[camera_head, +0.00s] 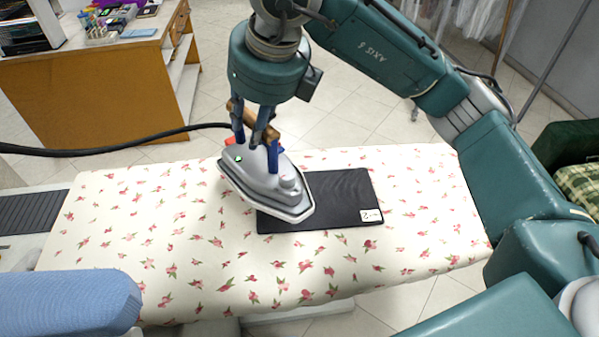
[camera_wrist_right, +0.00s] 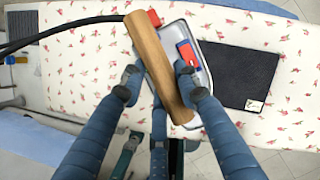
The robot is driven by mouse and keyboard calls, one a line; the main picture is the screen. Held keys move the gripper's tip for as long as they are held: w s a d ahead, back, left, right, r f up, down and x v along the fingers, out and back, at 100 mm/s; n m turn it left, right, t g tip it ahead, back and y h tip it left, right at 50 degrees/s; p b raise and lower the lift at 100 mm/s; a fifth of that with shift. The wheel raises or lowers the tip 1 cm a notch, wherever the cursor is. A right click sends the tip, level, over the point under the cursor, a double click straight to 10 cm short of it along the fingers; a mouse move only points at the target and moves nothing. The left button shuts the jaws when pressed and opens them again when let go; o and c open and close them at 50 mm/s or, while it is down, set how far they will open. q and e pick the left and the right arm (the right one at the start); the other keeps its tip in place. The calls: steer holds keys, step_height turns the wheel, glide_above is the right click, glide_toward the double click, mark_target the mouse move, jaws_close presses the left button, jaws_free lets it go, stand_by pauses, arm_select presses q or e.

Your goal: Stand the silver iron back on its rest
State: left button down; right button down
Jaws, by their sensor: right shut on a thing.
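The silver iron (camera_head: 265,185), with a brown wooden handle (camera_wrist_right: 158,65), is held by my right gripper (camera_head: 255,148). The gripper's fingers are shut around the handle; they also show on both sides of it in the right wrist view (camera_wrist_right: 160,82). The iron appears to be above the board, its tip overlapping the left part of a black mat (camera_head: 345,195) in the head view. The mat lies flat with a small white label at its near right corner. A dark ribbed plate (camera_head: 30,212) is at the board's left end. My left gripper is not in view.
The floral ironing board (camera_head: 430,215) is mostly clear. A black hose (camera_head: 120,148) runs left from the iron. A light blue padded form (camera_head: 70,303) stands at the near left. A wooden counter (camera_head: 95,90) is behind on the left; a green chair (camera_head: 575,165) is at the right.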

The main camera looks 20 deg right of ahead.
steer(key=shift+w+r, duration=0.1)
steer(key=shift+r, duration=0.25)
